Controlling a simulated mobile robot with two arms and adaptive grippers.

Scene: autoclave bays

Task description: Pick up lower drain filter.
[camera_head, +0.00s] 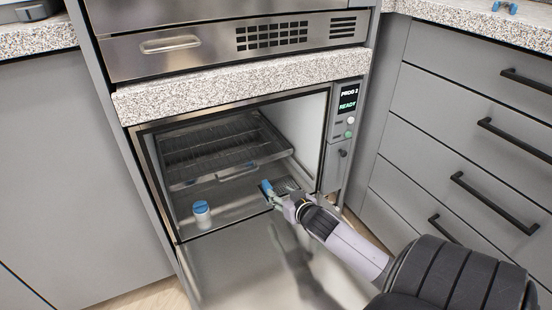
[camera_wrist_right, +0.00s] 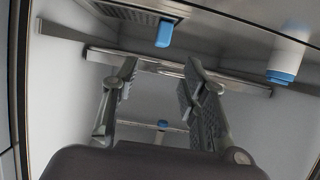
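The lower drain filter appears to be the dark perforated piece (camera_head: 287,185) on the chamber floor, with a blue tab (camera_head: 267,188) beside it. In the right wrist view a slotted grate (camera_wrist_right: 128,12) shows at the top, with the blue tab (camera_wrist_right: 165,34) sticking out from its edge. My right gripper (camera_head: 272,197) reaches into the open chamber and is close to the blue tab, partly covering the filter area. In the right wrist view its fingers (camera_wrist_right: 160,75) are apart with nothing between them. The tab lies beyond the fingertips. My left gripper is not in view.
A white bottle with a blue cap (camera_head: 201,212) stands on the chamber floor at the left. A wire rack (camera_head: 220,150) hangs above the floor. The door (camera_head: 230,265) is folded down under my arm. The side walls are close. The panel (camera_head: 348,100) reads READY.

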